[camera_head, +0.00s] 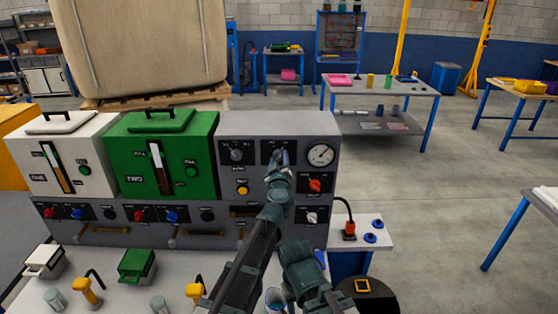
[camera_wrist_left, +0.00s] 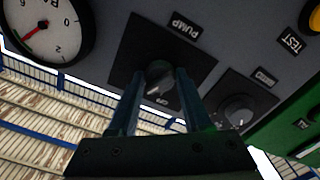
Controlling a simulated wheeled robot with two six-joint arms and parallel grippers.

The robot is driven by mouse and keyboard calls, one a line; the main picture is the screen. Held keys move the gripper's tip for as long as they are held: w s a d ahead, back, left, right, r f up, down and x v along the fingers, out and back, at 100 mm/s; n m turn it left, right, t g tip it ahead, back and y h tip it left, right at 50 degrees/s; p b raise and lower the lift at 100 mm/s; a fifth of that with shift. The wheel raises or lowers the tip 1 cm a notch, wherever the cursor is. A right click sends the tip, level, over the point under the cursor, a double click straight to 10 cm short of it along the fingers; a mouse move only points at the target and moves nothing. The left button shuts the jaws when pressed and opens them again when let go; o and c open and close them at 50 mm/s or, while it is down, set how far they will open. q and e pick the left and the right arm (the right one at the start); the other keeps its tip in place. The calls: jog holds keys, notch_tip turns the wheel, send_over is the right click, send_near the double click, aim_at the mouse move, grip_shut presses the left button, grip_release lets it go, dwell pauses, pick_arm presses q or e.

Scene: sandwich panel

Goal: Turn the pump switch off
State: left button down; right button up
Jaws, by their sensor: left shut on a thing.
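The pump switch is a grey rotary knob on a black plate of the grey panel (camera_head: 306,128). In the left wrist view, which is upside down, the pump switch (camera_wrist_left: 160,80) sits between the fingertips, near a PUMP label and a small white mark. My left gripper (camera_head: 279,156) reaches up to that plate and is shut on the knob; it also shows in the left wrist view (camera_wrist_left: 160,92). The gripper hides most of the knob in the head view, and I cannot tell its exact angle. My right gripper (camera_head: 298,262) is low, in front of the panel, its fingers unclear.
A round gauge (camera_head: 320,155) is right of the switch and another knob (camera_head: 236,153) left. A red knob (camera_head: 315,185) and yellow button (camera_head: 242,190) sit below. Green (camera_head: 160,160) and white (camera_head: 62,160) machines stand left. Open floor lies right.

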pick_arm(q)
jog(key=n, duration=0.5)
jog(key=shift+n, duration=0.3)
jog(key=n, duration=0.5)
jog(key=shift+n, duration=0.3)
dwell(0.3)
jog(key=shift+c, duration=1.8)
grip_release()
jog(key=shift+r, duration=0.1)
jog(key=shift+s, duration=0.1)
